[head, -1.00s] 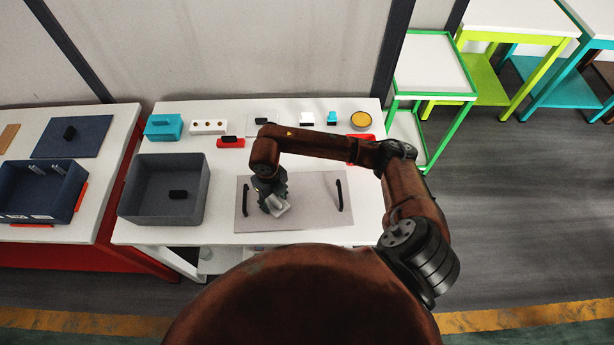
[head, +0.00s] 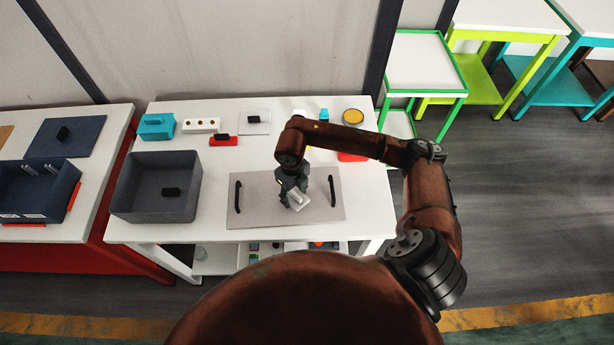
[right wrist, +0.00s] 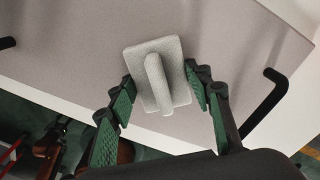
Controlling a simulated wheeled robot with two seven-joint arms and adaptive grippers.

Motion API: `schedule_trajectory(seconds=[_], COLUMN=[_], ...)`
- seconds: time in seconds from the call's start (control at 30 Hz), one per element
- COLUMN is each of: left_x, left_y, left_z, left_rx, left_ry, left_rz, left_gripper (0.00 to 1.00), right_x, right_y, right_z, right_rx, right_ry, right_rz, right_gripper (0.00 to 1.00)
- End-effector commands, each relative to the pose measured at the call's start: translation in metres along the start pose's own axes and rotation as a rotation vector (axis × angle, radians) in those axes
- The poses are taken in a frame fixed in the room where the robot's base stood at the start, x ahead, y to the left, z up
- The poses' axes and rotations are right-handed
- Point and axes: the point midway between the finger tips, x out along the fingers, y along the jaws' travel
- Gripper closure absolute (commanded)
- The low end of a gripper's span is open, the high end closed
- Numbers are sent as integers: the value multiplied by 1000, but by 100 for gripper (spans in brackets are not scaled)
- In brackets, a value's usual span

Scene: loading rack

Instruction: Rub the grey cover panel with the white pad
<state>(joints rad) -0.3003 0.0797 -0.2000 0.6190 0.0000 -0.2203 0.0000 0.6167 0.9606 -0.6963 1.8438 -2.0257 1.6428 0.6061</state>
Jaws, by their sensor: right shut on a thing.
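The grey cover panel (head: 262,207) lies flat on the white table, with a black handle (head: 238,197) near its left end and another (head: 332,190) near its right end. My right gripper (head: 294,195) is over the panel, right of its middle, and is shut on the white pad (head: 299,204). In the right wrist view the pad (right wrist: 174,52) is a pale square plate with a raised grip, between my green-lined fingers. It overlaps the panel (right wrist: 90,40); whether it touches the panel is hard to tell. My left gripper is not in view.
A grey bin (head: 125,200) holding a black-handled thing stands left of the panel. Along the back of the table (head: 215,200) are a turquoise box (head: 157,126), a white block (head: 201,125), a red block (head: 223,141) and a yellow-topped round tin (head: 353,117).

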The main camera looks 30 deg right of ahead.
Motion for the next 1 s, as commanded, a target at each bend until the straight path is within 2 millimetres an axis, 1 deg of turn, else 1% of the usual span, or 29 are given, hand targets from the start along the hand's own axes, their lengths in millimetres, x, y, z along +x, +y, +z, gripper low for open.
schedule_trajectory(seconds=[0.3,0.37,0.4,0.47,1.0], left_x=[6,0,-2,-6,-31], left_y=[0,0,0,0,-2], left_z=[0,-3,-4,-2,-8], left_rx=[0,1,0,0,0], left_ry=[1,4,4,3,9], left_rz=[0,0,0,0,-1], left_gripper=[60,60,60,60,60], right_x=[1,-5,-16,-27,-75], right_y=[-20,-18,-19,-20,-19], right_z=[-3,-3,-2,-4,-4], right_rx=[-13,-16,-15,-13,-13], right_ry=[2,0,-4,-2,-2], right_rz=[-2,-1,-2,-3,-1], right_gripper=[76,76,76,76,76])
